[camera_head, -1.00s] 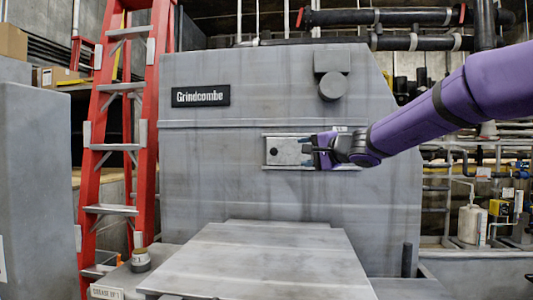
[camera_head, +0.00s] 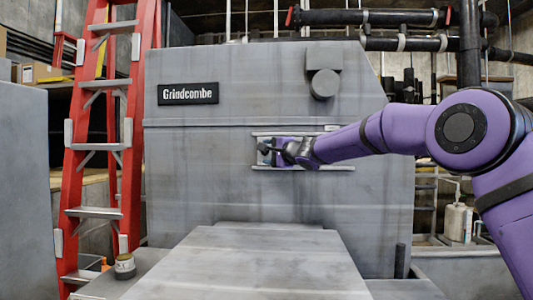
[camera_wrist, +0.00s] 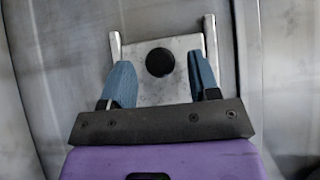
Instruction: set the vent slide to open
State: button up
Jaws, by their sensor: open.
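The vent slide is a pale metal plate (camera_wrist: 184,44) with a round black knob (camera_wrist: 160,62), set between two rails. In the head view the rails (camera_head: 343,168) run sideways on the machine's front, and the plate is at their left end, mostly hidden by my gripper (camera_head: 267,150). In the wrist view my gripper (camera_wrist: 159,62) is open, with one blue fingertip on each side of the knob. Gaps show between the knob and both fingers. I cannot tell how far the fingers are from the plate in depth.
The grey compactor (camera_head: 210,190) bears a Grindcombe sign (camera_head: 188,93) and a round fitting (camera_head: 324,84) above the slide. A flat grey surface (camera_head: 240,265) juts out below. A red ladder (camera_head: 85,180) leans at left. A small jar (camera_head: 124,266) stands at lower left.

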jog(key=shift+w+a, duration=0.5)
jog(key=shift+w, duration=0.05)
grip_shut()
jog(key=d, duration=1.5)
jog(key=shift+s+d, duration=0.2)
jog(key=shift+f, duration=0.15)
grip_release()
jog(key=shift+d, duration=0.2)
jog(key=shift+a, duration=0.1)
jog(key=shift+s, duration=0.15)
jog(key=v, duration=1)
jog(key=shift+s+d, duration=0.25)
jog(key=shift+d, duration=0.05)
